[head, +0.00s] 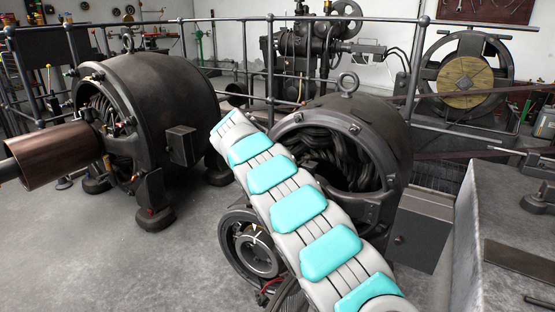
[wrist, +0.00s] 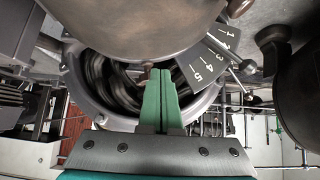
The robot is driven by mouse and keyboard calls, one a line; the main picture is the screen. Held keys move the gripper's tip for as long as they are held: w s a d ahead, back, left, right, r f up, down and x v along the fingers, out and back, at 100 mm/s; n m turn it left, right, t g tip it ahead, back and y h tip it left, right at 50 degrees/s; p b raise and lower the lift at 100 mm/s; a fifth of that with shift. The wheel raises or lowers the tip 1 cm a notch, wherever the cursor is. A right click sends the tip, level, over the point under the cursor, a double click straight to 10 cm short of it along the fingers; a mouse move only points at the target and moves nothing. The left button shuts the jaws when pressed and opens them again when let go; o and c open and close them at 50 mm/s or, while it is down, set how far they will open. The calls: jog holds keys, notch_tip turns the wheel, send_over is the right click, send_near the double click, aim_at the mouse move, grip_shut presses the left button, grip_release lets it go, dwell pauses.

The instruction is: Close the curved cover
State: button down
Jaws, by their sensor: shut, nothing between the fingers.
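My gripper (wrist: 160,72) shows in the wrist view as two green fingers pressed together and holding nothing. Their tips are in front of a round dynamo opening with dark coils (wrist: 95,75). A smooth brown curved surface (wrist: 130,22) fills the top of the wrist view, just beyond the fingertips. It may be the curved cover; I cannot tell whether the fingers touch it. In the head view my arm crosses in front of the right dynamo (head: 390,135), whose round end is open on dark coils. My gripper is not visible there.
A dark plate numbered in white (wrist: 205,65) and thin rods are close right of the fingers. The left dynamo (head: 185,85) has a copper-coloured cylinder (head: 55,155) in front. A metal railing (head: 235,20) runs behind. Grey floor (head: 130,265) is clear at the lower left.

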jog(key=shift+w+a+f, duration=0.25)
jog(key=shift+a+f, duration=0.15)
jog(key=shift+f, duration=0.35)
jog(key=shift+w+a+f+b, duration=0.15)
jog(key=shift+a+f+b, duration=0.15)
jog(key=shift+f, duration=0.4)
jog(key=shift+w+a+f+b, duration=0.15)
jog(key=shift+f+b, duration=0.15)
jog(key=shift+f, duration=0.35)
jog(key=shift+f, duration=0.15)
